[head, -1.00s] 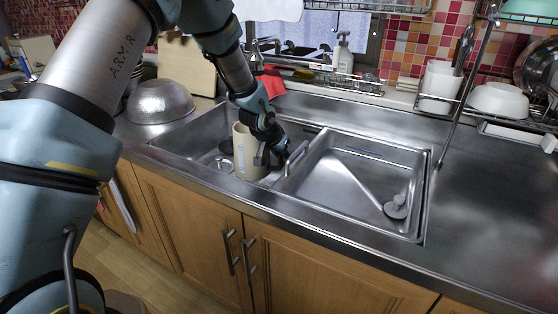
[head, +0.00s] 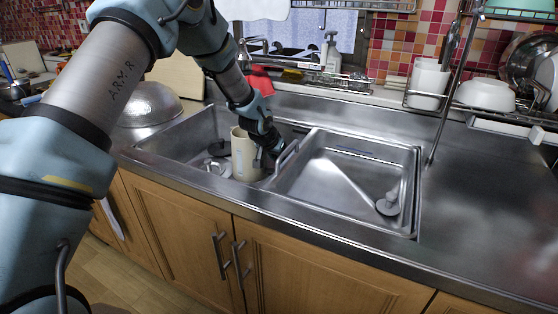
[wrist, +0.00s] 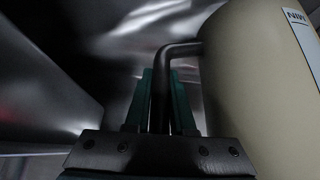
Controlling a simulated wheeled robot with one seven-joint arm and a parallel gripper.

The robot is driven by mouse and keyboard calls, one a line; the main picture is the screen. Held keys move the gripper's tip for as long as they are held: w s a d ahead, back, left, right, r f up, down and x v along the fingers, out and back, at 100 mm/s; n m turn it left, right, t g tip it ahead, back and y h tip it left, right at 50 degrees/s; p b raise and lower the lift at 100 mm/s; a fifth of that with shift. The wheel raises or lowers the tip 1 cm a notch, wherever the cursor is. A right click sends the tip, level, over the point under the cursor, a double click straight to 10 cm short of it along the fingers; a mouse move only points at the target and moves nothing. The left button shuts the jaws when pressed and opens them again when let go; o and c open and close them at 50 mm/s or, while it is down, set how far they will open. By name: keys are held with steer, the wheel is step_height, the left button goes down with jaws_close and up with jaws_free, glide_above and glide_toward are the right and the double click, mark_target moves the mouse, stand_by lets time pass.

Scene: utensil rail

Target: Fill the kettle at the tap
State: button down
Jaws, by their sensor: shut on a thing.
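The cream cylindrical kettle (head: 243,156) is upright in the left sink basin, close to the divider between the basins. Its open top faces up, and whether it holds water cannot be seen. In the wrist view, the kettle body (wrist: 255,85) fills the right side, with a MIN mark on a white strip. My gripper (wrist: 163,95) is shut on the kettle's dark bent handle, its green fingers on either side. In the head view, my gripper (head: 270,157) is at the kettle's right side. A chrome tap (head: 246,48) shows partly behind my arm at the back.
The right basin (head: 335,185) is empty apart from a round drain fitting. A metal bowl (head: 148,103) stands left of the sink. A dish rack (head: 430,103) with white dishes is at the back right. The right counter is clear.

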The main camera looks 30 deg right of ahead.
steer(key=shift+f+b, duration=0.4)
stand_by(0.4)
steer(key=c, duration=0.7)
jaws_free()
steer(key=shift+c, duration=0.2)
steer(key=shift+o, duration=0.3)
steer(key=shift+f, duration=0.1)
steer(key=b+v, duration=0.1)
steer(key=v, duration=1)
